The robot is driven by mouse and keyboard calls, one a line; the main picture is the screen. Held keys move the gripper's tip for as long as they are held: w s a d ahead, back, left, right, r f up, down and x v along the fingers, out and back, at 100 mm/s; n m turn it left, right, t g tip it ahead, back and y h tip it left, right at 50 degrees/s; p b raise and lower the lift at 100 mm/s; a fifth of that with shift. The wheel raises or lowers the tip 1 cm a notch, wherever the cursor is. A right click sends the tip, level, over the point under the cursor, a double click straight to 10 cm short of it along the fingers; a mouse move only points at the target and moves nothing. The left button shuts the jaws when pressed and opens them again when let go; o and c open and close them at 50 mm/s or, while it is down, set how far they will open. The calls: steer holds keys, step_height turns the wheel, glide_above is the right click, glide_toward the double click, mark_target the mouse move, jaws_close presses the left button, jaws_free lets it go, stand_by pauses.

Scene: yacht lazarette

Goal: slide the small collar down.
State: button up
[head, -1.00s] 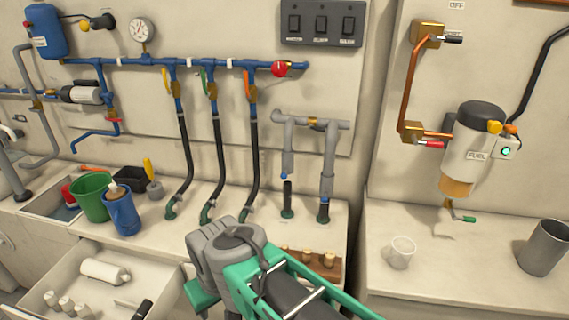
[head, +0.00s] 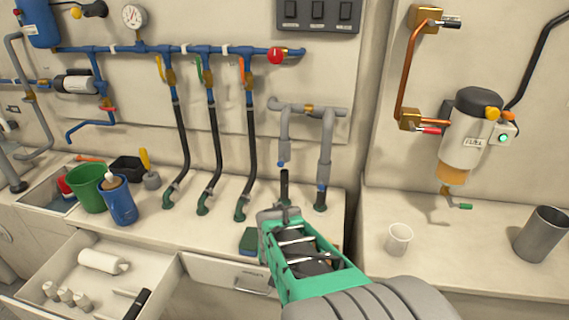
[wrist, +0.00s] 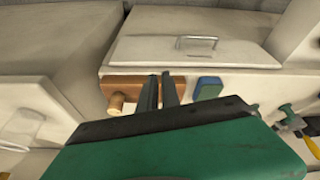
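Two grey pipes hang from a bracket on the wall. The left, slimmer one carries a grey collar (head: 284,148) with a blue tab at its lower end. It looks like the small collar. A dark upright stub (head: 284,184) stands below it, with a gap between them. The right pipe has a thicker grey collar (head: 325,166) reaching down to its green base. My gripper (head: 285,211) is in front of the stub, below and apart from the collar. In the wrist view my gripper (wrist: 162,76) shows two dark fingers slightly apart with nothing between them. The collar does not show there.
Several black hoses (head: 250,150) rise on the left. An open drawer (head: 150,262) juts out at lower left. A white cup (head: 399,238) stands right.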

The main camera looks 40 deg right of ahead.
steer(key=w+d+r+m+t+h, duration=0.1)
steer(key=w+d, duration=0.1)
steer(key=w+d+r+m+t+h, duration=0.1)
steer(key=w+d, duration=0.1)
steer(key=d, duration=0.1)
steer(key=w+d+r+t+h, duration=0.1)
steer(key=w+d+r, duration=0.1)
steer(key=shift+w+d+m, duration=0.2)
steer(key=shift+w+m, duration=0.1)
steer(key=shift+m, duration=0.1)
jaws_close()
steer(key=w+d+r+m+t+h, duration=0.3)
steer(key=r, duration=0.4)
steer(key=w+d+r+m+t+h, duration=0.2)
steer(key=w+r+t, duration=0.1)
steer(key=r, duration=0.4)
steer(key=p, duration=0.3)
glide_toward(283, 153)
steer(key=w+d, duration=0.2)
steer(key=d, duration=0.1)
steer(key=shift+s+a+f, duration=0.2)
steer(key=shift+f, duration=0.2)
steer(key=shift+f+b, duration=0.15)
steer(key=shift+b, duration=0.2)
